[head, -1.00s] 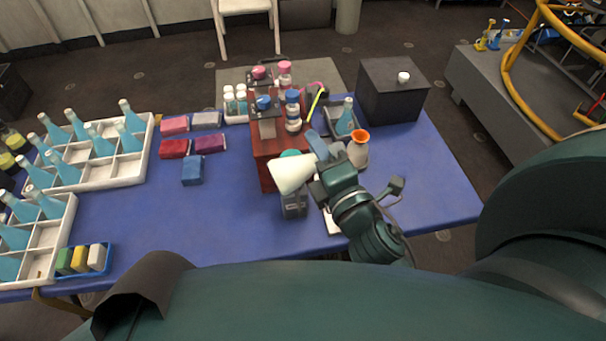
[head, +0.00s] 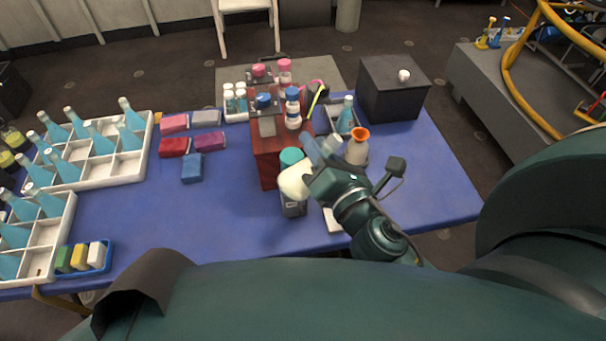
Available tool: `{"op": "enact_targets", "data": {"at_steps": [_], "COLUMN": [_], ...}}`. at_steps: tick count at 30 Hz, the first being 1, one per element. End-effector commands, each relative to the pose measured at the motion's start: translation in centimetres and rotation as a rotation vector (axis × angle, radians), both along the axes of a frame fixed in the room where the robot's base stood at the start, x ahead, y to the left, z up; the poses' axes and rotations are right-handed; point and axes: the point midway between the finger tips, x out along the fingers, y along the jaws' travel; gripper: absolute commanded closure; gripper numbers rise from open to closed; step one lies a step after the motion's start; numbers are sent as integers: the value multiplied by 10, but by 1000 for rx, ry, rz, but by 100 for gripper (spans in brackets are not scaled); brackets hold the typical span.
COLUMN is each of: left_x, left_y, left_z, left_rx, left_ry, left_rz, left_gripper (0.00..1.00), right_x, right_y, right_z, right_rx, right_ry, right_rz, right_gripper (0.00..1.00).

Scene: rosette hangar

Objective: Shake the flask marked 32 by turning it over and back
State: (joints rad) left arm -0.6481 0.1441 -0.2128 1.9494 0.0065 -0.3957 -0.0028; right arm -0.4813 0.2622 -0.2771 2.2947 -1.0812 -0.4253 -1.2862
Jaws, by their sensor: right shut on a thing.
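My right gripper (head: 310,177) is shut on a white flask (head: 293,184). The flask is held tilted above the right part of the blue table, with its wide rounded end to the lower left. Its neck is hidden or hard to make out by the gripper, and I cannot read a number on it. A teal round cap (head: 291,156) shows just behind it. My left gripper is not in view.
A red-brown stand (head: 266,170) with several bottles is close behind the flask. An orange-topped flask (head: 357,148) stands to the right, near a black box (head: 392,90). White crates (head: 97,183) of blue bottles are at left.

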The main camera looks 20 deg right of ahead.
Motion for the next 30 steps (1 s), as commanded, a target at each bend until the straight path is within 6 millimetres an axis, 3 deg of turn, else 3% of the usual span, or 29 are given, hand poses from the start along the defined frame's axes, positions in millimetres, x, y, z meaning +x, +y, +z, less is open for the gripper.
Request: {"op": "enact_targets", "data": {"at_steps": [4, 11, 18, 30], "left_x": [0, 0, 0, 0], "left_y": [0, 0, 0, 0], "left_z": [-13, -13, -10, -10], "left_rx": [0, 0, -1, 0], "left_ry": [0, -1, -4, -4], "left_rz": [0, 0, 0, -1], "left_gripper": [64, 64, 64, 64], "right_x": [0, 0, 0, 0], "right_y": [0, 0, 0, 0], "right_z": [-2, 0, 2, 1], "right_rx": [324, 638, 1130, 1186], "right_ry": [-11, -17, -29, -28], "right_rz": [-5, -1, -2, 1], "right_gripper": [100, 100, 100, 100]}}
